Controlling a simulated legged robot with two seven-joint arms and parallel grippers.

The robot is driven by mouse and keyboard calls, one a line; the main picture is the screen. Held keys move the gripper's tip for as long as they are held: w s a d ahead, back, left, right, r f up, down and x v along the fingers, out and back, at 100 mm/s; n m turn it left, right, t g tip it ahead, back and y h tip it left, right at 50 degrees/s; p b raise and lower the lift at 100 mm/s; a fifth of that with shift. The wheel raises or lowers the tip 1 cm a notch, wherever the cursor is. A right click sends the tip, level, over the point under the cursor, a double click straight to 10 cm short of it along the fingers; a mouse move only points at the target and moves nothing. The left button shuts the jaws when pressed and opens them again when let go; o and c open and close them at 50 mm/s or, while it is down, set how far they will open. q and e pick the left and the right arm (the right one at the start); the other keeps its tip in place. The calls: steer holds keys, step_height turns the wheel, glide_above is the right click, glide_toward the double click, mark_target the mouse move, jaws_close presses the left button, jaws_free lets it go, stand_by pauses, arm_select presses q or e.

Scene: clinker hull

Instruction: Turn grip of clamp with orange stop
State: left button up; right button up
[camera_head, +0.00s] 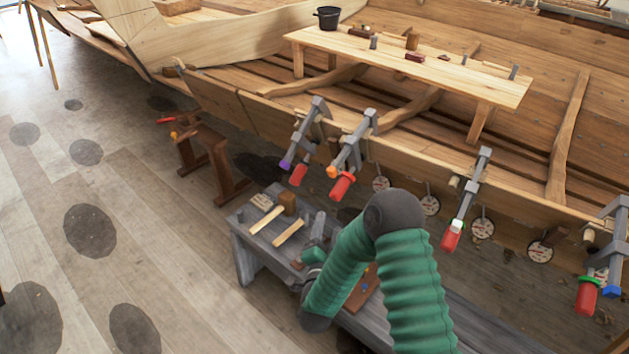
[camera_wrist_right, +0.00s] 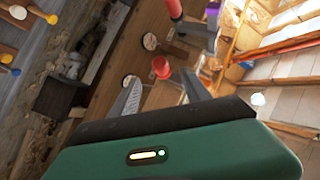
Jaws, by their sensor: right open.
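The clamp with the orange stop (camera_head: 332,172) hangs on the hull's plank edge in the head view, with its red grip (camera_head: 342,186) low on the right. My right gripper (camera_head: 314,228) is below and a little left of that grip, apart from it, over the bench. In the right wrist view my right gripper (camera_wrist_right: 162,78) has its two grey fingers spread and empty. A red grip (camera_wrist_right: 161,67) shows beyond and between them; I cannot tell surely which clamp it belongs to. No orange stop is clear in that view. My left gripper is not in view.
The purple-stop clamp (camera_head: 286,163) is close on the left. A red-grip clamp (camera_head: 452,232) and a blue-stop clamp (camera_head: 588,285) hang farther right. The grey bench (camera_head: 250,250) holds mallets and tools below. A sawhorse (camera_head: 212,160) stands left; the floor beyond is open.

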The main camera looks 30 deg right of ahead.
glide_toward(338, 187)
steer(key=shift+w+d+f, duration=0.25)
steer(key=shift+d+f, duration=0.2)
steer(key=shift+f, duration=0.1)
steer(key=shift+w+d+f, duration=0.3)
steer(key=shift+d+f, duration=0.2)
steer(key=shift+f, duration=0.05)
steer(key=x, duration=1)
steer(key=shift+w+a, duration=0.35)
steer(key=shift+a, duration=0.05)
steer(key=shift+w+d+f, duration=0.1)
steer(key=shift+w+d, duration=0.15)
steer(key=shift+d, duration=0.2)
steer(key=shift+a, duration=0.15)
jaws_close()
